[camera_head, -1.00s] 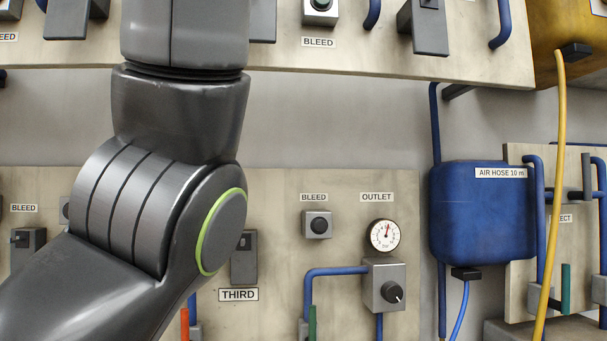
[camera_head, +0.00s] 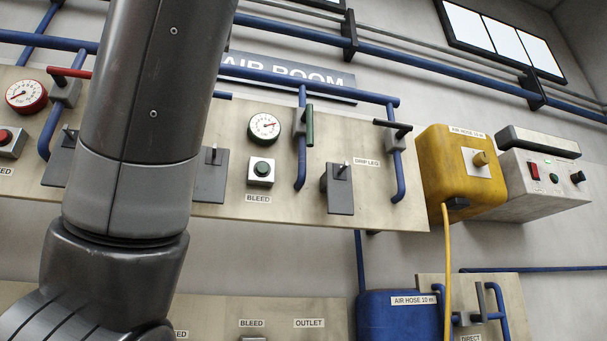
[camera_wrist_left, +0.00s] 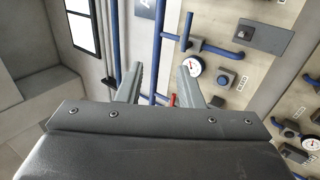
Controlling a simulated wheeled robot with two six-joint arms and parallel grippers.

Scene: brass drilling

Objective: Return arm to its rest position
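One of my arms (camera_head: 138,130) rises through the left part of the head view as dark grey links and hides part of the panel behind it. No gripper shows in the head view. In the left wrist view my left gripper (camera_wrist_left: 158,80) has its two grey fingers spread apart. Nothing is between the fingertips except the distant wall, pipes and panel behind. My right gripper is in neither view.
The upper panel (camera_head: 240,206) carries gauges, bleed buttons and blue pipes. To its right are a yellow hose box (camera_head: 445,160) with a hanging yellow hose (camera_head: 447,270) and a grey control box (camera_head: 545,172). A blue hose box (camera_head: 385,322) sits lower.

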